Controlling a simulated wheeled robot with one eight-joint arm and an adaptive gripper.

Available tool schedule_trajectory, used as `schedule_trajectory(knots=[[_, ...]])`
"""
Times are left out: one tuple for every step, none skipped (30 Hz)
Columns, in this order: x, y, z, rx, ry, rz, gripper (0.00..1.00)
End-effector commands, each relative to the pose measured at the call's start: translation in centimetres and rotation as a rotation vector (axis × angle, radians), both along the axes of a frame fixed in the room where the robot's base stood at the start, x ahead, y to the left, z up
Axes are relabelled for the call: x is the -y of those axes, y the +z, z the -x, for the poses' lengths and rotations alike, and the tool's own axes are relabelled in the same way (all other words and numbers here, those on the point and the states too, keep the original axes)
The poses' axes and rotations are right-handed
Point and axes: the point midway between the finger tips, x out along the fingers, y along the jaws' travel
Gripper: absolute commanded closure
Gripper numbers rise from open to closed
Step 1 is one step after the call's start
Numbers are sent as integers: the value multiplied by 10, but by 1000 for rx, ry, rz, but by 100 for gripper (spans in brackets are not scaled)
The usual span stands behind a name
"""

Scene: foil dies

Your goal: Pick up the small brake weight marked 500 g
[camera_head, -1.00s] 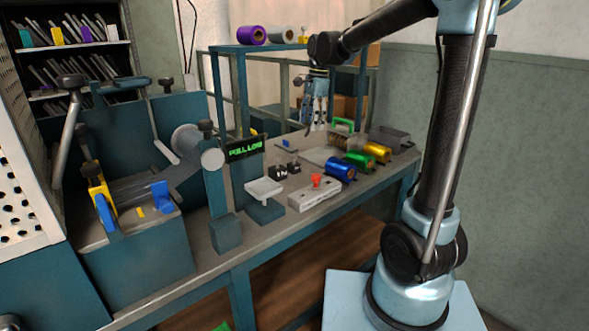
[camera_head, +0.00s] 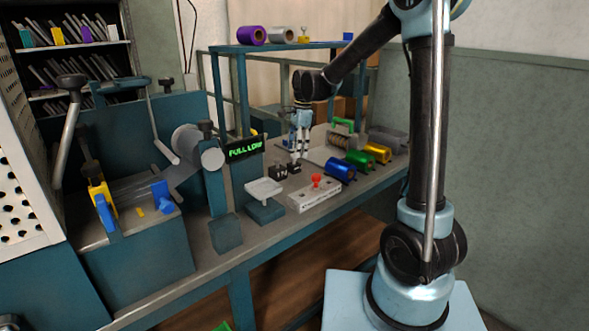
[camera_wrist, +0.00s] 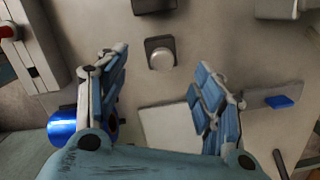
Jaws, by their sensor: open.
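My gripper (camera_head: 297,157) is over the bench, fingers pointing down, just behind two small dark weights (camera_head: 278,172) (camera_head: 294,167). In the wrist view my gripper (camera_wrist: 163,62) is open and empty. A small dark square piece with a round grey top (camera_wrist: 160,55) shows between and slightly beyond its fingertips. Its contact with the fingers cannot be seen, and it seems apart from them. A second dark block (camera_wrist: 153,5) is cut off by the top edge. No 500 g mark is legible, so I cannot tell which weight carries it.
Blue (camera_head: 340,170), green (camera_head: 359,159) and gold (camera_head: 378,152) foil rolls lie right of the gripper. A grey block with a red knob (camera_head: 315,193) is in front, with a small scale (camera_head: 264,190) to its left. A pale flat plate (camera_wrist: 172,133) lies below the gripper.

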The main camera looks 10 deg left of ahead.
Motion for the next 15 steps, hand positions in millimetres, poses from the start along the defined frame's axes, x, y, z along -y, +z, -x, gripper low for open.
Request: schedule_trajectory(knots=[[-1,-5,0,0,0,0,38],[-1,-8,0,0,0,0,38],[-1,-10,0,0,0,0,38],[-1,-11,0,0,0,0,38],[-1,-12,1,0,0,0,38],[-2,-14,1,0,0,0,38],[-2,-15,1,0,0,0,38],[-2,-17,1,0,1,0,38],[-3,-21,1,0,1,0,38],[-4,-24,2,0,1,0,38],[-5,-28,2,0,1,0,38],[-7,-34,3,0,1,0,38],[-8,-38,3,0,1,0,38],[-9,-42,4,0,1,0,38],[-10,-47,4,0,1,0,38]])
